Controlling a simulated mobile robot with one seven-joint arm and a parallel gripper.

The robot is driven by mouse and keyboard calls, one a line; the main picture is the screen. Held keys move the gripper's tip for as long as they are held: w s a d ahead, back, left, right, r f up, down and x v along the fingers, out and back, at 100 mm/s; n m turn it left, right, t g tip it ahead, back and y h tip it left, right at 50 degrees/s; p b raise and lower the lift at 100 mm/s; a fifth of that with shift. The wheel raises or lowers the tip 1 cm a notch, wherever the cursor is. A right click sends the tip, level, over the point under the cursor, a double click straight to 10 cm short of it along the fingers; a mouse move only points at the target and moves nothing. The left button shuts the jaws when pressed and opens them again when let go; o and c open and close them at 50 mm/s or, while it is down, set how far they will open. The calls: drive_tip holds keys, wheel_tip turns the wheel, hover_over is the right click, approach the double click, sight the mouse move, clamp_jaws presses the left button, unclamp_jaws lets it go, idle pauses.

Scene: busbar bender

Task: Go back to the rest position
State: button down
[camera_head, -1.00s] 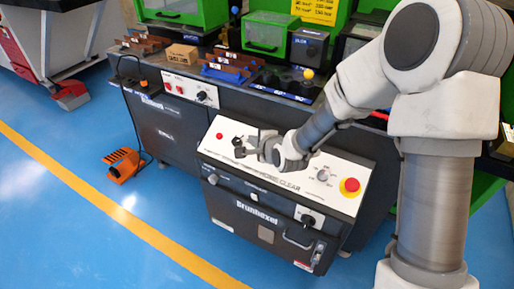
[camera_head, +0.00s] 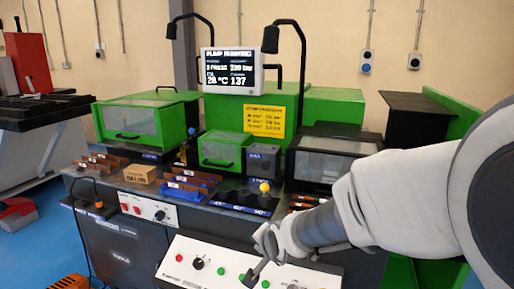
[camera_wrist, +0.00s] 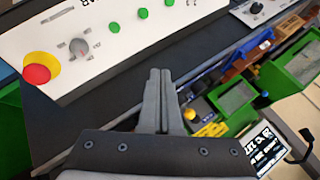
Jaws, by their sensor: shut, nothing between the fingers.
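My gripper (camera_head: 256,272) is in front of the machine in the head view, just over the white sloping control panel (camera_head: 215,268). In the wrist view my gripper (camera_wrist: 160,75) shows its two fingers together, shut with nothing between them. The fingers point over the dark gap between the panel (camera_wrist: 110,45) and the bench. The arm comes in from the right of the head view. I cannot tell whether the fingers are clear of the panel by much.
The panel carries a red emergency button (camera_wrist: 37,73), a grey knob (camera_wrist: 79,46) and green buttons. Behind stand a yellow-topped lever (camera_head: 264,187), a cardboard box (camera_head: 140,173), blue trays (camera_head: 190,186), green-framed machine housings (camera_head: 128,120) and a monitor (camera_head: 232,71).

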drive_tip(key=s+d+r+n+g+h, duration=0.1)
drive_tip(key=s+d+r+n, duration=0.25)
drive_tip(key=s, duration=0.45)
drive_tip(key=s+d+r+n+g+h, duration=0.1)
drive_tip(key=s+d+r+n, duration=0.1)
drive_tip(key=s+d, duration=0.4)
drive_tip(key=s+d+r+n+g+h, duration=0.1)
drive_tip(key=s+d+r+n, duration=0.2)
drive_tip(key=s, duration=0.6)
wheel_tip(320, 180, up, 24)
drive_tip(key=p, duration=2.4)
drive_tip(key=shift+d+m, duration=0.3)
drive_tip(key=shift+m, duration=0.05)
drive_tip(key=shift+a, duration=0.1)
